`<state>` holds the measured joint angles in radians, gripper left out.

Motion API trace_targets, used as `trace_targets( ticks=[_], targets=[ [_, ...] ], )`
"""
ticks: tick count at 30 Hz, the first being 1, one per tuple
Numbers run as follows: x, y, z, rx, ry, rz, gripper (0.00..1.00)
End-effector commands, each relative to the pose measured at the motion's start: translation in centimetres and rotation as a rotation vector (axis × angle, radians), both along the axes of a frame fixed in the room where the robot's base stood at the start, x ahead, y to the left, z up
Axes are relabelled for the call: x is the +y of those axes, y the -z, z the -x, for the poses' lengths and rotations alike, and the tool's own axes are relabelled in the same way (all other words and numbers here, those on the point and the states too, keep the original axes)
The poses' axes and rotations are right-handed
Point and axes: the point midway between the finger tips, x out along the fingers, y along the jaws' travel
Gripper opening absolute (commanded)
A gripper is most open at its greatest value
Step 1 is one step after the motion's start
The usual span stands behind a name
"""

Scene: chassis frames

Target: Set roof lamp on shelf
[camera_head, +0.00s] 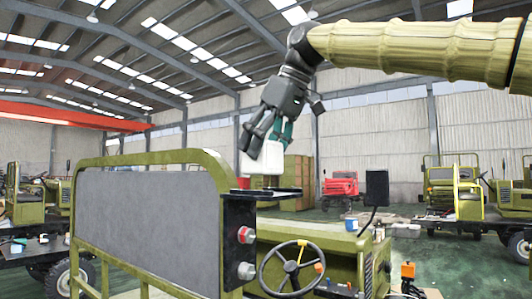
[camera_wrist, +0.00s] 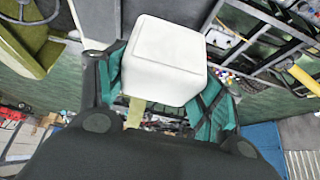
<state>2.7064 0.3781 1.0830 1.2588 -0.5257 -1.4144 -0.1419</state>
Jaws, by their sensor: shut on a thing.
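The roof lamp (camera_head: 262,160) is a white, box-like block with rounded edges. My gripper (camera_head: 268,137) is shut on it and holds it in the air, pointing down and slightly left. In the wrist view the lamp (camera_wrist: 163,62) sits tilted between the teal finger pads of my gripper (camera_wrist: 172,92). A thin dark flat shelf (camera_head: 275,193) sticks out beside the green vehicle frame, just below the lamp in the head view. I cannot tell the exact gap or whether the lamp is directly over it.
A green frame with a grey panel (camera_head: 150,215) stands left of the shelf. A black bracket with red and grey knobs (camera_head: 240,245), a steering wheel (camera_head: 290,268) and a black mirror (camera_head: 377,187) are nearby. The air around the lamp looks clear.

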Motion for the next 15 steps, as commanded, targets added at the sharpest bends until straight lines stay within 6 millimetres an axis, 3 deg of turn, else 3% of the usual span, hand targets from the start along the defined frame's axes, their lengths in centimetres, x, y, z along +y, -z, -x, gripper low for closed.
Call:
trace_targets(
  ticks=[8, 15],
  targets=[
    [-0.5, 0.3, -1.7, -0.001, -0.001, -0.001, 0.32],
    [-0.6, 2.4, -1.6, 0.000, -0.001, 0.000, 0.32]
  ],
)
